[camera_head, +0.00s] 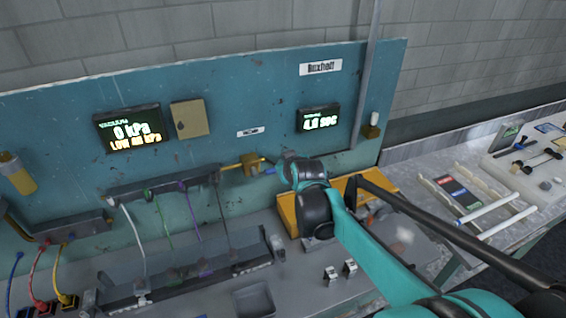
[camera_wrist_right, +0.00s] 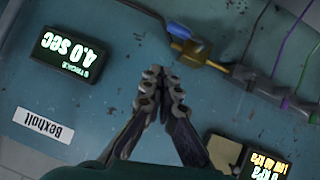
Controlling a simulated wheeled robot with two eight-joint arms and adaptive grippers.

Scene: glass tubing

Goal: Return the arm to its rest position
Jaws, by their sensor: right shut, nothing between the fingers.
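My right arm (camera_head: 370,250) is teal and black and reaches in from the lower right in the head view, up to the teal panel. Its wrist is in front of the panel's lower part, close to a brass valve with a blue end (camera_head: 250,166). In the right wrist view my right gripper (camera_wrist_right: 164,86) has its two fingers together with nothing between them. The panel fills the background there, and the brass valve (camera_wrist_right: 192,50) is apart from the fingertips, up and to the right. In the head view the wrist mostly hides the fingers. My left gripper is not in view.
The panel (camera_head: 230,80) carries a vacuum display (camera_head: 129,128) reading 0 kPa and a seconds display (camera_head: 319,118). A yellow-orange tray (camera_head: 288,215) lies under my arm. Coloured tubes hang at the left. White rods (camera_head: 507,222) lie on the right bench.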

